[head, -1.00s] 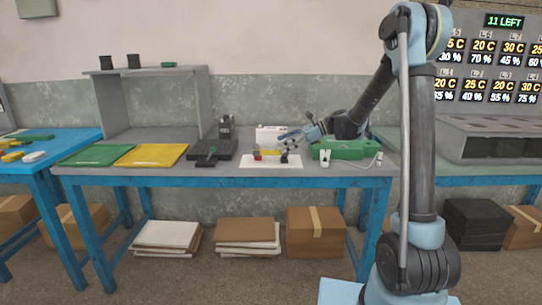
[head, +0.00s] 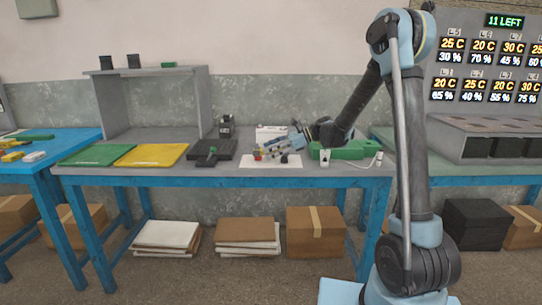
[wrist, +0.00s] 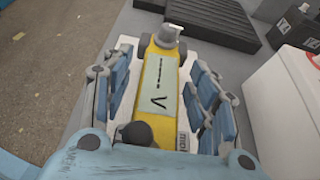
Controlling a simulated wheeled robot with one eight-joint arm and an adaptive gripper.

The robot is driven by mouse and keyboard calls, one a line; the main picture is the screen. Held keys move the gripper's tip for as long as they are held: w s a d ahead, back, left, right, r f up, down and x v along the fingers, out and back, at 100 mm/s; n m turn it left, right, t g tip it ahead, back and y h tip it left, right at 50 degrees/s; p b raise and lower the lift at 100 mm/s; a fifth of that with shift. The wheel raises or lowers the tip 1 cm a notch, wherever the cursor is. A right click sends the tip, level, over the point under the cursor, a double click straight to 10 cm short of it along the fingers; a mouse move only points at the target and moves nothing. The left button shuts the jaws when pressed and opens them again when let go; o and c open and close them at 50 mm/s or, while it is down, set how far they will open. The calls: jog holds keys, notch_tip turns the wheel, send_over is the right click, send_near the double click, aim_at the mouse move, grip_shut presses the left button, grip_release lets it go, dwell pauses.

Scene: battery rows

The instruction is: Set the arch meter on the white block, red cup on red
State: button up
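The yellow arch meter lies on a white mat (head: 246,162) on the middle bench. The wrist view shows its yellow body (wrist: 157,100) with a pale label marked "V". The white block (head: 270,131) stands behind the mat and also shows at the right of the wrist view (wrist: 285,115).
Yellow (head: 150,155) and green (head: 96,155) mats lie farther left. A green case (head: 350,150) and a small white device (head: 324,155) are to the right.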

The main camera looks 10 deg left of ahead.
grip_shut()
